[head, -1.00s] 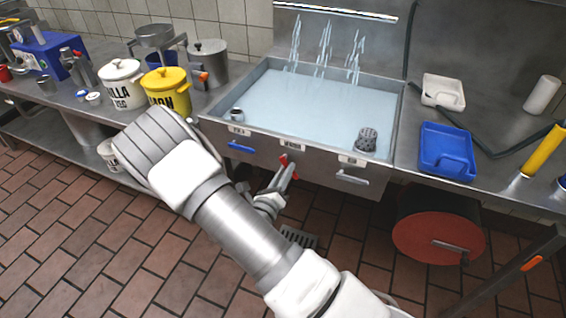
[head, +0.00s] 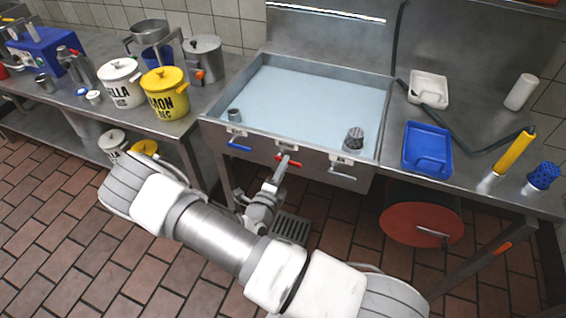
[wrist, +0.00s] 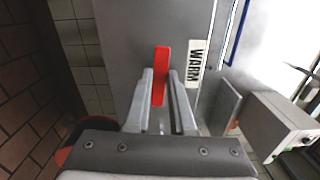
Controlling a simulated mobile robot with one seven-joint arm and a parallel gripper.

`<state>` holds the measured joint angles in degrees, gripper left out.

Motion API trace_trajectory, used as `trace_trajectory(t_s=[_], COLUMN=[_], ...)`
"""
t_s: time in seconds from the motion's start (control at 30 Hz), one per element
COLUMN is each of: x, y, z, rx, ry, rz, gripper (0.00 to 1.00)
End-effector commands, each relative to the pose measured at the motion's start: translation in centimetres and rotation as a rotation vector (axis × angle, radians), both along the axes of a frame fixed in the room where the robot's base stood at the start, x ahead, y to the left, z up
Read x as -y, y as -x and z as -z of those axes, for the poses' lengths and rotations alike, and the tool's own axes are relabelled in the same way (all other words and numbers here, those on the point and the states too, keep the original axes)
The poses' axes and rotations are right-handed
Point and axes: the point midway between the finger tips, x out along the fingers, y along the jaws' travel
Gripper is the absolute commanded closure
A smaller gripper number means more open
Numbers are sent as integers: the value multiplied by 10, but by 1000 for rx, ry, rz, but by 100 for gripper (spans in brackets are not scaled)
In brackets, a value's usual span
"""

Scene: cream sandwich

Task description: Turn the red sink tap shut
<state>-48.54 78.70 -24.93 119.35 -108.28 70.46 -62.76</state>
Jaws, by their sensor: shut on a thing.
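The red tap (head: 290,161) is a flat bar handle on the front panel of the steel sink (head: 260,147). It lies roughly level along the panel in the head view. In the wrist view the red tap (wrist: 161,72) stands between the two fingers, beside a label reading WARM. My gripper (head: 281,163) is shut on it; its fingers also show in the wrist view (wrist: 161,92). The basin holds pale blue water (head: 310,100), and no streams fall into it. The tap's mounting behind the fingers is hidden.
A blue handle (head: 239,146) sits left of the red tap and a grey handle (head: 341,175) right of it. A blue tray (head: 427,145) lies right of the basin. A red round drum face (head: 415,223) is under the counter. A floor grate (head: 292,228) lies below.

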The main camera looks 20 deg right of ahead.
Motion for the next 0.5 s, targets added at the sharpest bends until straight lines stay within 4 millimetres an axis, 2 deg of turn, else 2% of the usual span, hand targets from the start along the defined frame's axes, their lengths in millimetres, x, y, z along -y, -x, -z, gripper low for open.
trace_trajectory(t_s=[0.5], x=[1], y=[1], z=[-2], rx=[-62], ry=[83], rz=[3], gripper=[100])
